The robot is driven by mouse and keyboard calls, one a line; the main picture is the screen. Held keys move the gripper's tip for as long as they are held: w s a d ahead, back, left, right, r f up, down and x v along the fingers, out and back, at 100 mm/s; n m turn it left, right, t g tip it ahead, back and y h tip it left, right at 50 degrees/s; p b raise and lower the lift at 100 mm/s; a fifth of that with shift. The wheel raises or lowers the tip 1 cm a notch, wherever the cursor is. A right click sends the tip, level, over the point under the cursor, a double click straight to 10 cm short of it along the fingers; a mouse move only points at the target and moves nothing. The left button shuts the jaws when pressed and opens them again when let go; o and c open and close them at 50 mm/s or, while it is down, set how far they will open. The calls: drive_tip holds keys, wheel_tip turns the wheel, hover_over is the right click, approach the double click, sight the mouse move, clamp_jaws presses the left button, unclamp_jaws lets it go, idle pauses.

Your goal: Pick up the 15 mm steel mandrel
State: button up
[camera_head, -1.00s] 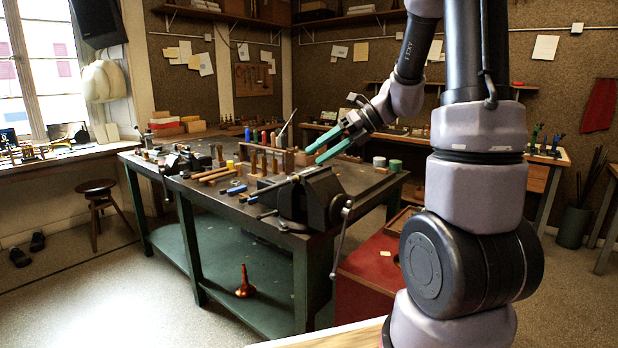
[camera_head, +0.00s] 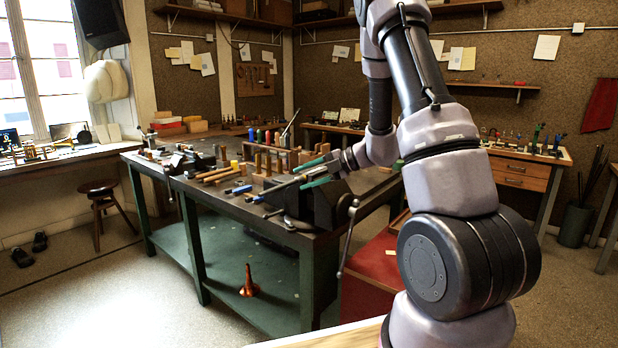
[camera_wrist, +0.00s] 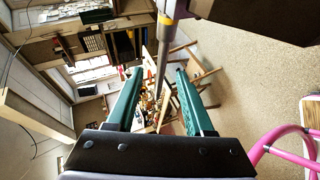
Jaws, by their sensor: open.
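The steel mandrel appears to be the slim grey rod (camera_head: 280,183) that sticks out to the left from the dark bench vise (camera_head: 320,203). In the wrist view a steel rod (camera_wrist: 162,62) runs down the picture between my two green fingers, from a thicker, yellowish-banded part at the top. My gripper (camera_head: 300,177) is open at the vise, one finger on each side of the rod in the picture. A gap shows on both sides of the rod in the wrist view (camera_wrist: 158,74). I cannot tell exactly how deep the rod sits between the fingers.
The green-legged workbench (camera_head: 225,205) carries a rack of handled tools and loose tools left of the vise. A red cabinet (camera_head: 375,268) stands right of the bench. A stool (camera_head: 98,200) stands at left.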

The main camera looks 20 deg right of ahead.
sight(288, 184)
drive_tip(key=x, duration=0.4)
drive_tip(key=shift+s+f, duration=0.1)
drive_tip(key=shift+s, duration=0.1)
clamp_jaws()
idle(1.2)
